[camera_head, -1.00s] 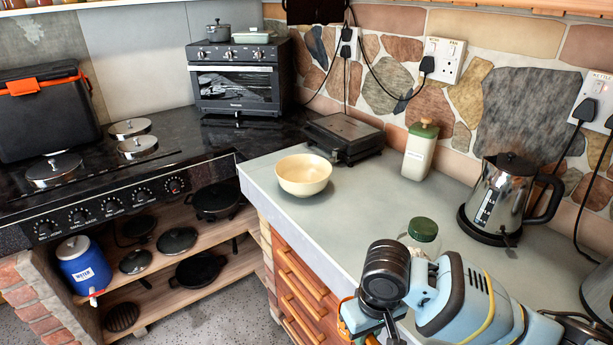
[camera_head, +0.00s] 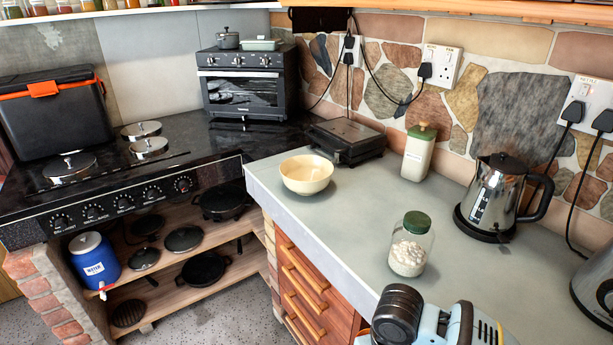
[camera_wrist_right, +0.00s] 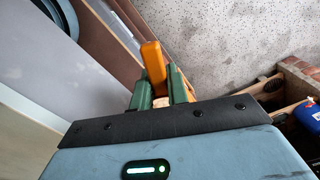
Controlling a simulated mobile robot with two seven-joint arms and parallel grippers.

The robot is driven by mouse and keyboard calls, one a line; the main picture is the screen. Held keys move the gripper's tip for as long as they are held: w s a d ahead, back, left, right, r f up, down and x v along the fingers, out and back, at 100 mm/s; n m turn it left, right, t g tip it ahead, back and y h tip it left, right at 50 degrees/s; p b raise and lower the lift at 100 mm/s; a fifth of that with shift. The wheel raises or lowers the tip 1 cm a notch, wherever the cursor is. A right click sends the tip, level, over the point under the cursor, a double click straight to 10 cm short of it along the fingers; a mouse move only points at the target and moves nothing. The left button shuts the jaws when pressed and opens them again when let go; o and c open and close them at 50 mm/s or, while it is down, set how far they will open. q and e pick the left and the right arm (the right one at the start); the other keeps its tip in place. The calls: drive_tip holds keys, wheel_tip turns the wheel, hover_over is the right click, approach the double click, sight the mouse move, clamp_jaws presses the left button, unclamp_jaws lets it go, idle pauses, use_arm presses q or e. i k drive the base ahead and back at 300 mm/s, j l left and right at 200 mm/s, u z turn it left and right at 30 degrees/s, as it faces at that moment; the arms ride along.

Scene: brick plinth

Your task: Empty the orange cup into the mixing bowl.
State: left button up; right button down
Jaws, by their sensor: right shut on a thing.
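The cream mixing bowl (camera_head: 306,176) stands upright on the grey counter at its far left corner; its inside looks empty. In the right wrist view, my right gripper (camera_wrist_right: 160,88) is shut on an orange piece (camera_wrist_right: 153,66), which I take as part of the orange cup. It shows between the green fingers, with the floor behind it. The rest of the cup and its contents are hidden. In the head view my right arm is at the bottom edge, well apart from the bowl, and its fingers are out of frame. My left gripper is not in view.
A glass jar with a green lid (camera_head: 410,246) stands on the counter (camera_head: 345,235) near my right arm. A steel kettle (camera_head: 497,200), a green-lidded canister (camera_head: 418,152) and a dark flat appliance (camera_head: 346,140) are along the wall. The counter between bowl and jar is clear.

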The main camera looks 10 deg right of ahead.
sight(304, 175)
drive_tip(key=i+j+z, duration=0.1)
drive_tip(key=j, duration=0.3)
drive_tip(key=i+j+z, duration=0.1)
drive_tip(key=i+j, duration=0.3)
drive_tip(key=j, duration=0.4)
drive_tip(key=i+j+z, duration=0.15)
drive_tip(key=j, duration=0.25)
drive_tip(key=i+j+z, duration=0.1)
drive_tip(key=j, duration=0.3)
drive_tip(key=i+j+z, duration=0.1)
drive_tip(key=j, duration=0.35)
drive_tip(key=i+j+z, duration=0.1)
drive_tip(key=j, duration=0.3)
drive_tip(key=i, duration=0.05)
